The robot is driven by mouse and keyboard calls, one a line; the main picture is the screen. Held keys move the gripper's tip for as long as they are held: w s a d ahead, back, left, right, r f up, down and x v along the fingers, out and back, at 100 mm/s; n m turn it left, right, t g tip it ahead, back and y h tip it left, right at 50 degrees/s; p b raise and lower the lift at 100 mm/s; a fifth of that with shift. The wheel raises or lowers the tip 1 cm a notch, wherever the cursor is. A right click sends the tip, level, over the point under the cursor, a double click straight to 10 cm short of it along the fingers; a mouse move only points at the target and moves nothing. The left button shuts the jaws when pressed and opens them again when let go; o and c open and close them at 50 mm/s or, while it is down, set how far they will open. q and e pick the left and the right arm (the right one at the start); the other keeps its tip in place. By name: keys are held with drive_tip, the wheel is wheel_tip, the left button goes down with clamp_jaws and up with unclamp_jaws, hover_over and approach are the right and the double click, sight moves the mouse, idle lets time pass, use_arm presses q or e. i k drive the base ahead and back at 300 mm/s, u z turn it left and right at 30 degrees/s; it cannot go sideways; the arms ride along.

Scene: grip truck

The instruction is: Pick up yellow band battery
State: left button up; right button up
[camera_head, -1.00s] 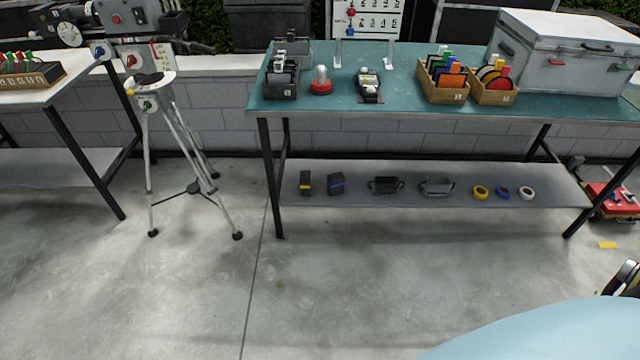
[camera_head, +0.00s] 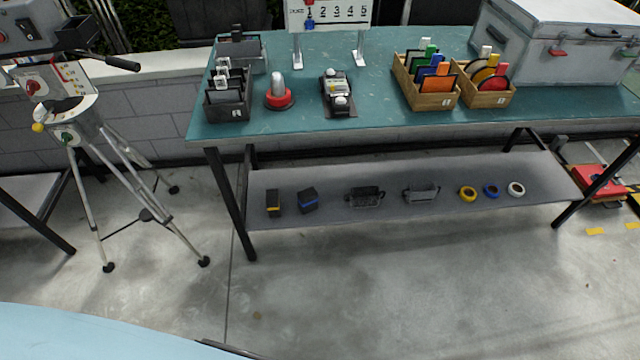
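The yellow band battery (camera_head: 273,203) is a small dark block with a yellow stripe. It stands at the left end of the grey lower shelf (camera_head: 340,215) under the green-topped table. A similar dark battery with a blue band (camera_head: 308,200) stands just to its right. Neither gripper shows clearly. A pale blue rounded surface at the lower left edge appears to be part of my own body.
The table (camera_head: 350,117) has dark legs and holds bins, a red beacon (camera_head: 279,95) and a metal case (camera_head: 560,45). Further right on the shelf are two dark caged items and tape rolls (camera_head: 467,194). A camera tripod (camera_head: 140,180) stands left. The floor in front is clear.

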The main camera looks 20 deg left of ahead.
sight(273, 203)
drive_tip(key=u, duration=0.25)
drive_tip(key=i, duration=1.15)
drive_tip(key=u, duration=1.3)
drive_tip(key=i, duration=0.3)
drive_tip(key=u, duration=0.3)
